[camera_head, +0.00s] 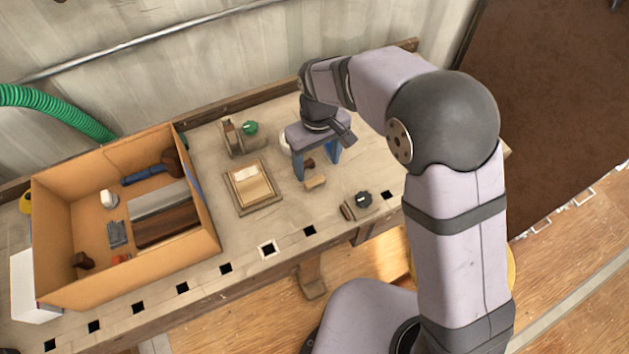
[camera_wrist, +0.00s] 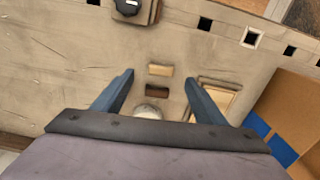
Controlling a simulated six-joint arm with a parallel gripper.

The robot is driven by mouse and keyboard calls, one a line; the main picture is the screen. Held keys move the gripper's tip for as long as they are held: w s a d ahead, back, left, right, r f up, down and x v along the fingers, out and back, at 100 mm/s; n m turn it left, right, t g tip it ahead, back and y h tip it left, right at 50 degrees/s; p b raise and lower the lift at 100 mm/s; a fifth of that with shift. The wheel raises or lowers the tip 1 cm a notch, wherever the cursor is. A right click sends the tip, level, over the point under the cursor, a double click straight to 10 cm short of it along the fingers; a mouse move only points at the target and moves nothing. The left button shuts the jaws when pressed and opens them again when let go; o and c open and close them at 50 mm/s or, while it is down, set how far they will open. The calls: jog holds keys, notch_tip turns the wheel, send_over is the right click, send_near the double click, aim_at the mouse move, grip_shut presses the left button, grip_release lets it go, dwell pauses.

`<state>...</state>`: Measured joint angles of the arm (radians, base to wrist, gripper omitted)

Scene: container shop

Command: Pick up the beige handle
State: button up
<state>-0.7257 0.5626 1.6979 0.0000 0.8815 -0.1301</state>
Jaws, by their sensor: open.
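A small beige block (camera_head: 315,181), which looks like the beige handle, lies on the workbench (camera_head: 290,225). It also shows in the wrist view (camera_wrist: 160,71), just beyond a dark brown block (camera_wrist: 157,91). My gripper (camera_head: 316,170) points down over these two pieces, with its blue fingers spread wide and nothing held between them. In the wrist view my gripper (camera_wrist: 159,77) has one fingertip to each side of the beige block, with clear space on both sides. How high the fingertips are above the bench is hard to tell.
A wooden frame (camera_head: 235,205) holding a pale block lies left of my gripper. A white round thing (camera_wrist: 150,112) is partly hidden. A black-knobbed piece (camera_head: 361,201) sits near the front edge, a green-knobbed one (camera_head: 249,128) behind. An orange box (camera_head: 60,185) stands left.

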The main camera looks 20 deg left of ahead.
aim_at(315, 180)
jog(key=shift+a, duration=0.2)
jog(key=shift+w+a+f+p, duration=0.1)
jog(key=shift+f+p, duration=0.55)
jog(key=shift+f, duration=1.2)
jog(key=shift+w+a+f+p, duration=0.1)
jog(key=shift+f+p, duration=0.5)
jog(key=shift+f, duration=1.25)
jog(key=shift+c, duration=0.3)
jog(key=c, duration=1.1)
